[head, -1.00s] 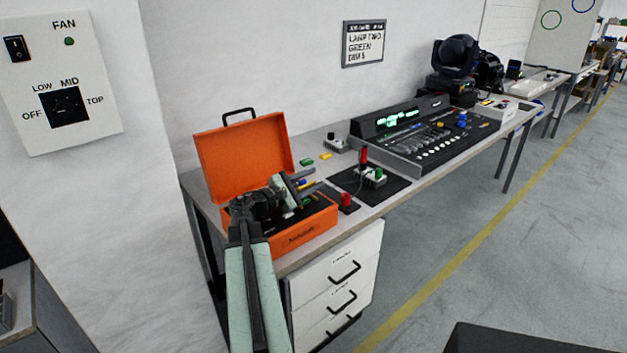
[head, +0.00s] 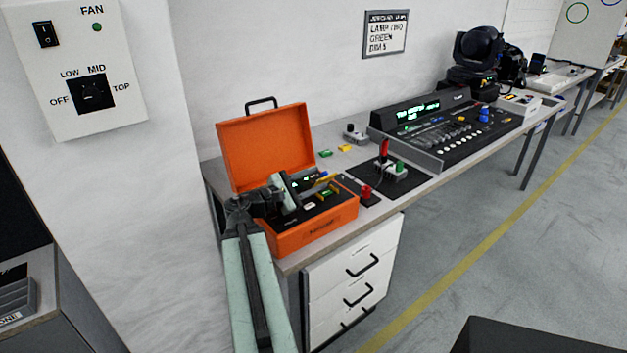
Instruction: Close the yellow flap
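The open orange case (head: 335,222) stands on the near end of the bench, its lid (head: 265,145) raised. Inside are small coloured parts on a dark panel. A yellow piece (head: 323,176) shows at the panel's far right side and looks raised; it may be the yellow flap, but it is too small to tell. A yellow-green piece (head: 328,191) lies in front of it.
A green block (head: 325,153) and a yellow block (head: 344,148) lie behind the case. White drawers (head: 350,280) stand below.

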